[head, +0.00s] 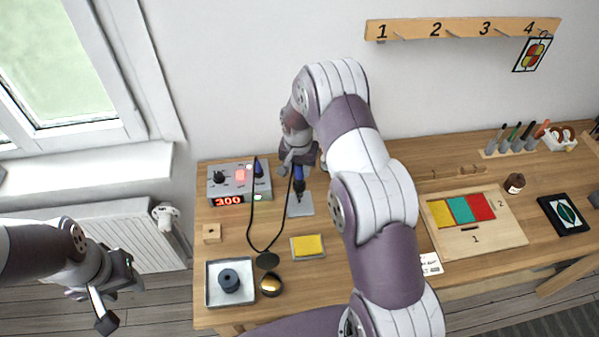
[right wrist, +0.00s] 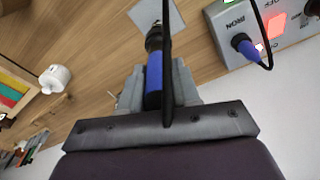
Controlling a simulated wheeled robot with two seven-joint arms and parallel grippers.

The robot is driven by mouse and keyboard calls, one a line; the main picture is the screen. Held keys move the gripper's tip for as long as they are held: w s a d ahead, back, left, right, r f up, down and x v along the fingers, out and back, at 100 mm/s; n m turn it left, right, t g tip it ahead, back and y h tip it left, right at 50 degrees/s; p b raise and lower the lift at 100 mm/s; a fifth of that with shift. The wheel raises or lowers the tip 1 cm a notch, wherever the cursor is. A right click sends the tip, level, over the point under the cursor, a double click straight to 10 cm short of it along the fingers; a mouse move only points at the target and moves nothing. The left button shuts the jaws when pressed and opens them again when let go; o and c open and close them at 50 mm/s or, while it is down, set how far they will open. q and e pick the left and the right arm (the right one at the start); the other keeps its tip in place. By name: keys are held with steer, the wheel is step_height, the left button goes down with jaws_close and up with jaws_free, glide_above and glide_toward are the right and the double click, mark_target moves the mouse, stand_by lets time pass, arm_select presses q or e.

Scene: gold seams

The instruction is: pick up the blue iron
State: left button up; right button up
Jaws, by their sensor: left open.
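The blue iron (head: 299,180) is a slim pen-like tool with a blue handle and a dark lower end. It is over a grey plate (head: 301,206) at the back of the table; whether its tip touches the plate cannot be told. My right gripper (head: 299,160) is at the top of the handle. In the right wrist view the blue handle of the iron (right wrist: 154,75) lies between its fingers (right wrist: 158,85), which look shut on it; a black cable passes in front. My left gripper (head: 114,299) is open and empty, left of the table.
A control box (head: 239,181) reading 300 stands left of the iron, with a black cable looping over the table. A yellow sponge (head: 308,246), a gold-coloured ball (head: 271,285) and a white tray (head: 230,272) with a dark spool lie in front. A wooden board (head: 476,240) is right of my right arm.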

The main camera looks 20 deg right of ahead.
jaws_close()
steer(key=shift+s+a+r, duration=0.1)
steer(key=shift+r, duration=0.05)
